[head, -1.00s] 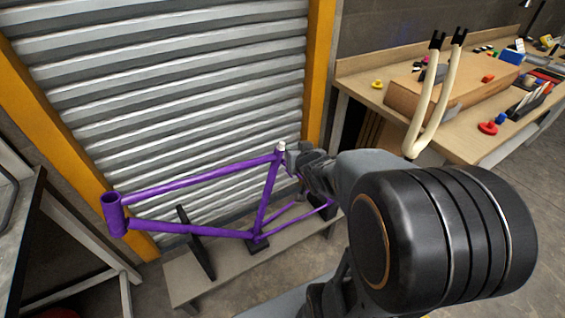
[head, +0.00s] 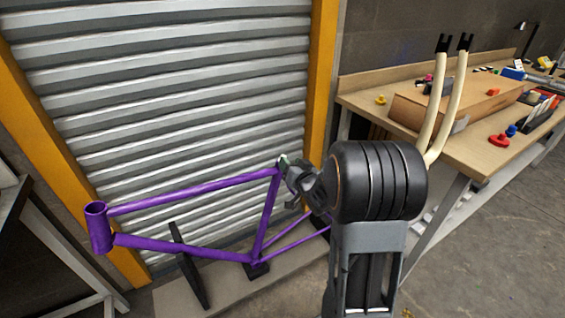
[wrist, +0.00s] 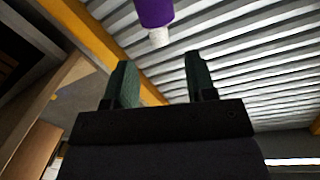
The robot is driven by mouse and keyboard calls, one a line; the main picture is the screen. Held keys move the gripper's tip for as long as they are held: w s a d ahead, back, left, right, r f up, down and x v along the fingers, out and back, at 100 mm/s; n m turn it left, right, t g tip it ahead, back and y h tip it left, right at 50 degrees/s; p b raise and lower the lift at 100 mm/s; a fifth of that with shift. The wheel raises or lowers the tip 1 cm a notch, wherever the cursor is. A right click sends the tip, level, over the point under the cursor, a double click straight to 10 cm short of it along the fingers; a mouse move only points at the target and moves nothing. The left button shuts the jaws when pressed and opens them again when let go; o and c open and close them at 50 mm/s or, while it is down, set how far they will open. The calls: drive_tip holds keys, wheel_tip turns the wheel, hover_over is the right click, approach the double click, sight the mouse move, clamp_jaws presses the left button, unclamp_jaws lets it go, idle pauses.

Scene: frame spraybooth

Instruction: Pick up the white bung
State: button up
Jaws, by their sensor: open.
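The white bung (wrist: 160,36) sits in the end of a purple tube in the wrist view, just beyond my fingertips and roughly in line with the gap between them. In the head view it is at the top of the upright tube of the purple bike frame (head: 194,190), mostly hidden by my gripper. My gripper (wrist: 157,62) is open, with its two dark green fingers apart and nothing between them. In the head view, my gripper (head: 286,163) is at the top of that tube; contact cannot be told.
The frame rests on dark supports over a low bench (head: 225,289) before a ribbed shutter (head: 170,90). Another table stands at left.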

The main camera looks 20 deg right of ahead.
drive_tip(key=shift+w+a+f, duration=0.1)
drive_tip(key=shift+w+f, duration=0.05)
drive_tip(key=shift+w, duration=1.3)
drive_tip(key=shift+w+f, duration=0.1)
drive_tip(key=shift+w, duration=1.35)
drive_tip(key=shift+c, duration=0.4)
clamp_jaws()
